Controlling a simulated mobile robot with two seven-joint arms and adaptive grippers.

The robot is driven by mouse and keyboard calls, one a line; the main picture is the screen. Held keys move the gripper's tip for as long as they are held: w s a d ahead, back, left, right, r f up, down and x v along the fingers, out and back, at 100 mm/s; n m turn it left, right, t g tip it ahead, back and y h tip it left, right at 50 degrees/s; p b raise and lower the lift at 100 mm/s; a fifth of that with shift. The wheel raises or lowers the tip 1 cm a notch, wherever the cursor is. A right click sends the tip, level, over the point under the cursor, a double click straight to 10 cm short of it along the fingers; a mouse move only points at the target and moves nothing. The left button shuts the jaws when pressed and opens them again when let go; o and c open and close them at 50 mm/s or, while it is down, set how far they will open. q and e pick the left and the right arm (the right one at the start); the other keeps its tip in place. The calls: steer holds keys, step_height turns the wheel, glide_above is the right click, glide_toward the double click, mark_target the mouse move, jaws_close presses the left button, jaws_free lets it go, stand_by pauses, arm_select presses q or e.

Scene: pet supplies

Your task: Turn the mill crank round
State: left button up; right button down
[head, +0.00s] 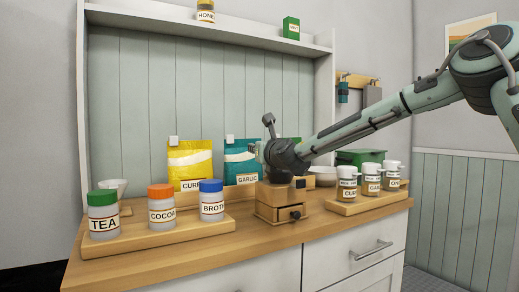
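The mill is a small wooden box (281,198) with a little drawer and dark knob (295,214) at its front, standing near the counter's front edge. A dark piece with a rounded end (268,119) rises above the mill; it looks like the crank's handle, but I cannot be sure. My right arm reaches in from the right, and its dark wrist and gripper (262,151) are right over the mill's top. They hide most of the crank. The fingers are too small and covered to tell open from shut, or whether they touch the crank. My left gripper is out of view.
Left of the mill, a wooden tray (150,238) holds tea, cocoa and broth jars. Right of it, another tray (350,207) holds three white-lidded jars. Yellow (190,160) and teal (240,160) bags, a bowl (323,177) and a green box (361,157) stand behind.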

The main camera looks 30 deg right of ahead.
steer(key=shift+r, duration=0.1)
steer(key=c, duration=1.3)
jaws_free()
steer(key=v, duration=1.2)
